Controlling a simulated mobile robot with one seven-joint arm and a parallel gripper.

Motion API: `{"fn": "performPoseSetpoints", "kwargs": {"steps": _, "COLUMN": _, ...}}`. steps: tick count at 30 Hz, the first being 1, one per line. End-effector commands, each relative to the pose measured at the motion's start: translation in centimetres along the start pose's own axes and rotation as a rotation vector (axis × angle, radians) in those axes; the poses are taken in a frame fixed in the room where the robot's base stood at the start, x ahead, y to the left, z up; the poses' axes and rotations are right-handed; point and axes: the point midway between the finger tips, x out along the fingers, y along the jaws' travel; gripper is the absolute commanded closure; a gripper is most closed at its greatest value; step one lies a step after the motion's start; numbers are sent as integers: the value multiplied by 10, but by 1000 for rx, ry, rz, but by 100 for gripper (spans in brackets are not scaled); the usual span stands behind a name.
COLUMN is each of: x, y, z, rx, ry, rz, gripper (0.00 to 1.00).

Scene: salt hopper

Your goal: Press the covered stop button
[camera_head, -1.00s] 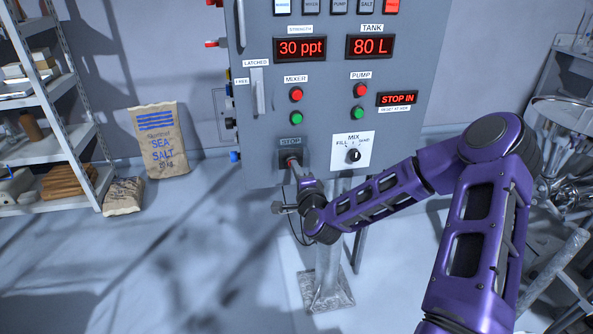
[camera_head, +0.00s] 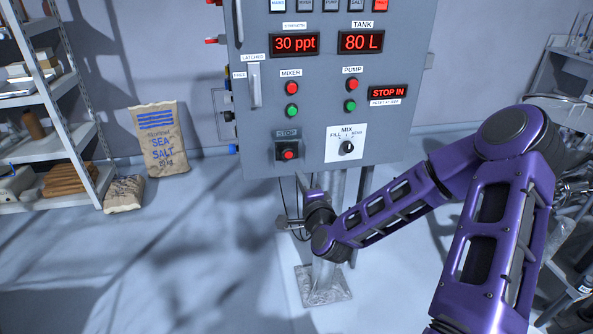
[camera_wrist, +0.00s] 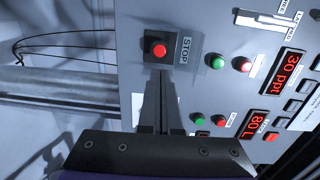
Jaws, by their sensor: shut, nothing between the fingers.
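The red stop button (camera_head: 288,155) sits in a dark square housing low on the grey panel, under a STOP label (camera_head: 287,134). My gripper (camera_wrist: 160,76) is shut and empty. Its tips end just short of the housing in that picture, apart from the red button. In the head view my gripper is below the button, near the panel's lower edge, its fingertips hard to make out.
The grey panel (camera_head: 400,140) also carries mixer and pump buttons, a MIX knob (camera_head: 347,147) and a lever (camera_head: 255,86). A metal post (camera_head: 327,272) stands below it. Salt sacks (camera_head: 163,139) and a shelf are at left. The floor before the panel is open.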

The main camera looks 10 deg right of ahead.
Motion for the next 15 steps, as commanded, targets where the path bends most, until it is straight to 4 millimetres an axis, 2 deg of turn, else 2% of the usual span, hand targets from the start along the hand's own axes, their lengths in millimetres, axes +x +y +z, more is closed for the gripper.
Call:
{"fn": "performPoseSetpoints", "kwargs": {"steps": 3, "x": -20, "y": 0, "z": 0, "rx": -1, "ry": 0, "rz": 2, "gripper": 100}}
{"fn": "performPoseSetpoints", "kwargs": {"steps": 6, "x": -31, "y": 0, "z": -1, "rx": 0, "ry": 1, "rz": 1, "gripper": 100}}
{"fn": "performPoseSetpoints", "kwargs": {"steps": 15, "x": -38, "y": 0, "z": 0, "rx": 0, "ry": 1, "rz": 0, "gripper": 100}}
